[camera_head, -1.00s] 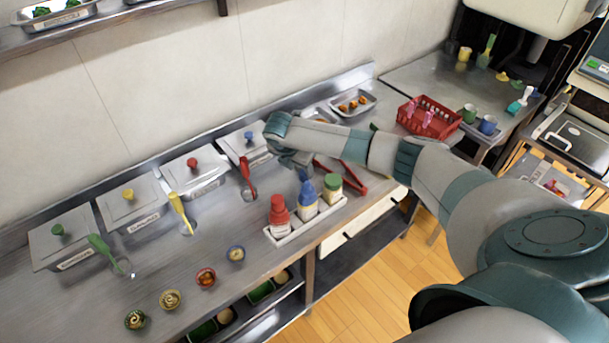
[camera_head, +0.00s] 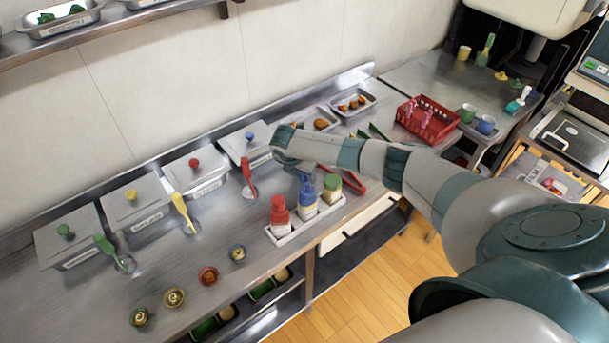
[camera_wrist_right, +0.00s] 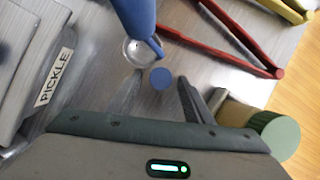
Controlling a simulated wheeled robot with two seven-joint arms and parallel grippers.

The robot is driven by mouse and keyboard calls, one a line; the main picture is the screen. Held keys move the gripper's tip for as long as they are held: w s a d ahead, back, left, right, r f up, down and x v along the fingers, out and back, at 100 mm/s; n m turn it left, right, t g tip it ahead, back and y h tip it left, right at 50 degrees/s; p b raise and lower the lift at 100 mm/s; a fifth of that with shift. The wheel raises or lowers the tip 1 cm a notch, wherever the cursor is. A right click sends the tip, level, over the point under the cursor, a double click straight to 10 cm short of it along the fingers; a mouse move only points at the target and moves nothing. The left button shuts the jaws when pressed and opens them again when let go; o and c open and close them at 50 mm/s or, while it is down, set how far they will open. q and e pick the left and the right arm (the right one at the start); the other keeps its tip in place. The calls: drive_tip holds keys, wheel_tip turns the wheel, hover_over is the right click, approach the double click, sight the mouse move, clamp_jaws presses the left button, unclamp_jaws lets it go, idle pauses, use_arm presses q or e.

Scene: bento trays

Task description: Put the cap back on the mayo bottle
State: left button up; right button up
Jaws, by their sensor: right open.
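Three bottles stand in a white caddy (camera_head: 279,242) on the counter: one with a red top (camera_head: 279,211), one with a blue top (camera_head: 306,190), one with a green cap (camera_head: 331,182). Their labels are too small to read, so I cannot tell which is mayo. My right gripper (camera_head: 303,172) is just behind the blue-topped bottle. In the right wrist view my right gripper (camera_wrist_right: 160,92) is open, with a small round blue piece (camera_wrist_right: 160,78), seemingly a cap, between its fingertips. No grip on it shows. The green cap (camera_wrist_right: 279,137) shows at lower right. My left gripper is out of view.
A blue-handled ladle (camera_wrist_right: 136,18) lies close beside the fingers. Red tongs (camera_wrist_right: 240,42) lie to the right, and the pickle bin (camera_wrist_right: 30,65) is at left. Several small round pots (camera_head: 174,298) line the counter front. A red basket (camera_head: 428,122) stands farther right.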

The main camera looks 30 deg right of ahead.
clamp_jaws()
drive_tip(key=shift+r, duration=0.2)
use_arm(q)
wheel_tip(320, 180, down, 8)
drive_tip(key=b, duration=0.8)
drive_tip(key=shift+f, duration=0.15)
use_arm(e)
wheel_tip(320, 180, up, 28)
drive_tip(key=shift+f, duration=0.15)
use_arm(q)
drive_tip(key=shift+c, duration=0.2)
